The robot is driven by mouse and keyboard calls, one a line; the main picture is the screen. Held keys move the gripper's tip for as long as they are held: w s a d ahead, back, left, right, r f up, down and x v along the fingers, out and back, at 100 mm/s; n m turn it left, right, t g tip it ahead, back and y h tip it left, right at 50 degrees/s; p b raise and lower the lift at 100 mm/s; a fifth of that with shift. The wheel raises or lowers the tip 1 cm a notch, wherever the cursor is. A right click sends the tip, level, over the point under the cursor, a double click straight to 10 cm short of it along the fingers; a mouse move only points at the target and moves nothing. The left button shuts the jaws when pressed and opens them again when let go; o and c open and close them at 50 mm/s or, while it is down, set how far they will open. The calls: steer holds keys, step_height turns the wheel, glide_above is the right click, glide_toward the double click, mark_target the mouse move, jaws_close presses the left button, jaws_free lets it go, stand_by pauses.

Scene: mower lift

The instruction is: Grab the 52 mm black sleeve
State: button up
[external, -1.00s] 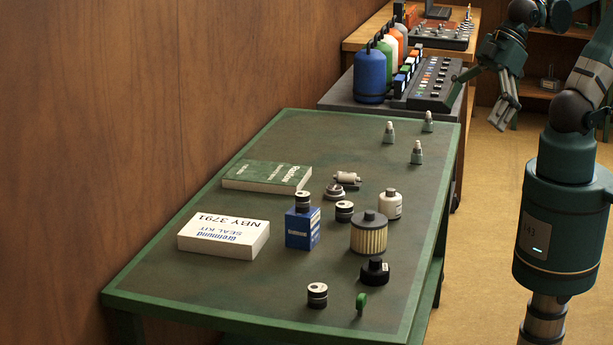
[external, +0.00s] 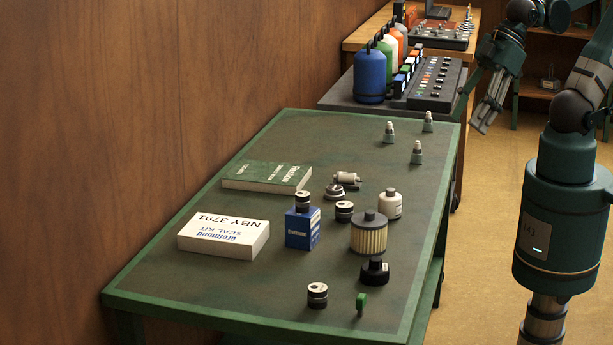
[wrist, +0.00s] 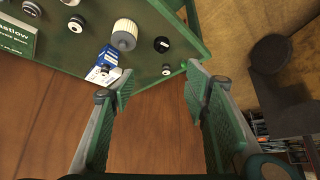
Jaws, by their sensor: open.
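Several black sleeves with white bands stand on the green table (external: 290,130); I cannot read which is 52 mm. One sleeve (external: 303,201) sits on top of a blue box (external: 302,230), one sleeve (external: 344,211) is on the table beside it, and one sleeve (external: 317,295) is near the front edge. The wrist view shows a small banded sleeve (wrist: 167,70) between the fingers in the picture, well beyond them. My gripper (external: 481,128) is open and empty, off the table's right side; the wrist view shows its spread fingers (wrist: 155,95).
A pleated filter (external: 368,236), black cap (external: 374,271), white bottle (external: 391,205) and green clip (external: 360,303) stand nearby. A white seal kit box (external: 224,236) and green book (external: 267,175) lie left. Several small cones stand at the back. The wooden wall (external: 90,120) borders the left.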

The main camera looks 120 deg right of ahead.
steer(key=w, duration=0.1)
steer(key=m+g+b, duration=0.2)
steer(key=m+g, duration=0.5)
glide_above(344, 204)
steer(key=f, duration=2.4)
steer(key=shift+a, duration=0.4)
steer(key=shift+d+f, duration=0.4)
steer(key=shift+f, duration=0.05)
steer(key=shift+f, duration=1.3)
steer(key=shift+b, duration=0.3)
